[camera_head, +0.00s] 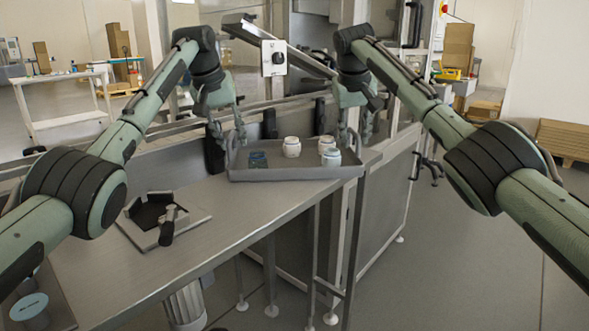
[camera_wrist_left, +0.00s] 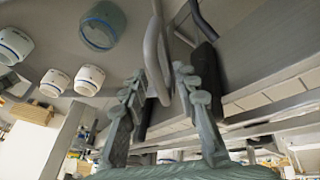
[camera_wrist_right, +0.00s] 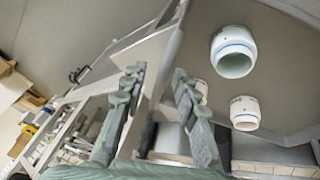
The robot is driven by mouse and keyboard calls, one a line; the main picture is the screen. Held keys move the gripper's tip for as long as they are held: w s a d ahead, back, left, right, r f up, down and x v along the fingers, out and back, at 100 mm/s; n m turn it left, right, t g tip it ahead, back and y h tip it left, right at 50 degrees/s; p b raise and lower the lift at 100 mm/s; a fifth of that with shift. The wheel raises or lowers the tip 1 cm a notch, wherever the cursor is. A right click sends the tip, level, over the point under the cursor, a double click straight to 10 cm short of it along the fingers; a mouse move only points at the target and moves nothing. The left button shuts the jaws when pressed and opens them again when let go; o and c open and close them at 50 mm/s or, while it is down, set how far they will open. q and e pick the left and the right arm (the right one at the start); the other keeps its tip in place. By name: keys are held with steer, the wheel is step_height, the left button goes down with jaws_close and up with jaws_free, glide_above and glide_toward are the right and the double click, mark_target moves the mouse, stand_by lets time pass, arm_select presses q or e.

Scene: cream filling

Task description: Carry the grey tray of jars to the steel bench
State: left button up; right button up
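The grey tray (camera_head: 295,173) is at the far right corner of the steel-coloured table, its right end past the table's edge. The left wrist view shows several white jars (camera_wrist_left: 89,79) and a teal-sided one (camera_wrist_left: 102,25). My left gripper (camera_wrist_left: 158,73) has a tray handle between its fingers. My right gripper (camera_wrist_right: 157,72) has the tray's edge between its fingers. Whether the fingers press on the tray is unclear, as is any gap under it.
A small dark fixture (camera_head: 157,217) on a plate sits on the near table (camera_head: 215,215). A steel cabinet (camera_head: 385,200) stands right of the tray. A tilted steel chute (camera_head: 275,45) rises behind. A white side table (camera_head: 65,95) is at left. Open floor lies at right.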

steer(key=shift+r, duration=0.15)
arm_select(q)
steer(key=v, duration=1.1)
steer(key=shift+s+r, duration=0.15)
steer(key=shift+r, duration=0.2)
arm_select(e)
steer(key=v, duration=1.2)
